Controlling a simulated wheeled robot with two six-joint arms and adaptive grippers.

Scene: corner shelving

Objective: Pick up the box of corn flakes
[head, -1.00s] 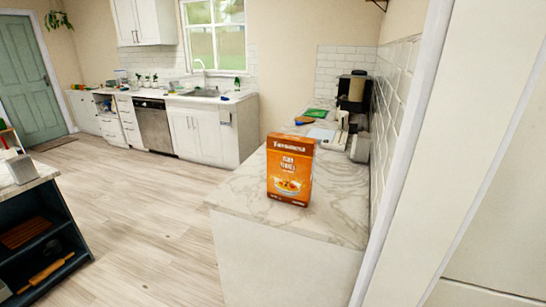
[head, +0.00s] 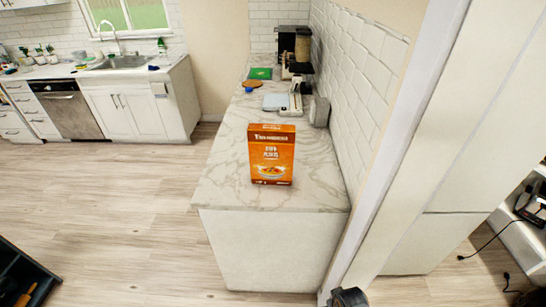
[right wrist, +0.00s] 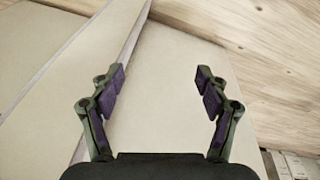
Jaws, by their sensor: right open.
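The orange box of corn flakes (head: 271,155) stands upright near the front end of the marble counter (head: 225,190) in the head view. Its front, with a bowl picture and pale lettering, faces me. My right gripper (right wrist: 160,78) is open and empty in the right wrist view, with pale panels and wooden floor behind it. The box does not show in that view. A dark part of my own arm shows at the bottom edge of the head view. My left gripper is not in view.
A white toaster-like item (head: 320,111), a coffee machine (head: 297,50) and a green board (head: 260,73) sit farther back on the counter. A tiled wall and a white panel (head: 440,130) bound the right side. Open wooden floor (head: 110,210) lies to the left.

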